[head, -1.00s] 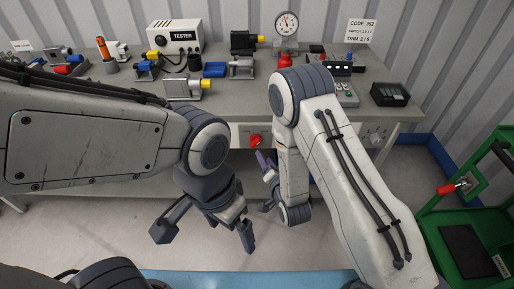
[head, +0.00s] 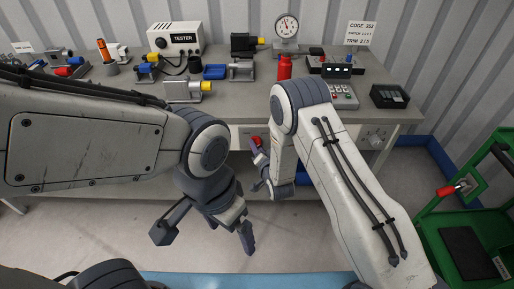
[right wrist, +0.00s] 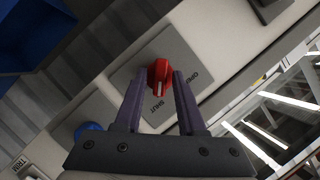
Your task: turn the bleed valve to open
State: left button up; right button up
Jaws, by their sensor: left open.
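The bleed valve is a red knob (right wrist: 160,74) on a grey plate (right wrist: 188,62) marked OPEN and SHUT. Its pale mark points at SHUT. In the head view the red knob (head: 257,140) shows on the bench front, partly hidden by my right gripper (head: 258,167). In the right wrist view my right gripper (right wrist: 158,82) is open, one finger on each side of the knob; I cannot tell whether they touch it. My left gripper (head: 206,236) is open and empty, low in front of the bench.
The bench (head: 130,92) holds a tester (head: 174,38), a gauge (head: 286,26), a red bottle (head: 284,66) and several fittings. A green cart (head: 430,225) stands at right. A blue bin (right wrist: 30,35) shows in the right wrist view.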

grip_shut()
jog(key=n+h, duration=0.2)
jog(key=n, duration=0.2)
jog(key=n+h, duration=0.3)
jog(key=n, duration=0.1)
jog(key=a+n+h+p, duration=0.1)
jog(key=n+h, duration=0.2)
jog(key=n, duration=0.1)
dwell(0.8)
jog(key=shift+n, duration=0.3)
jog(key=shift+o, duration=1.8)
grip_release()
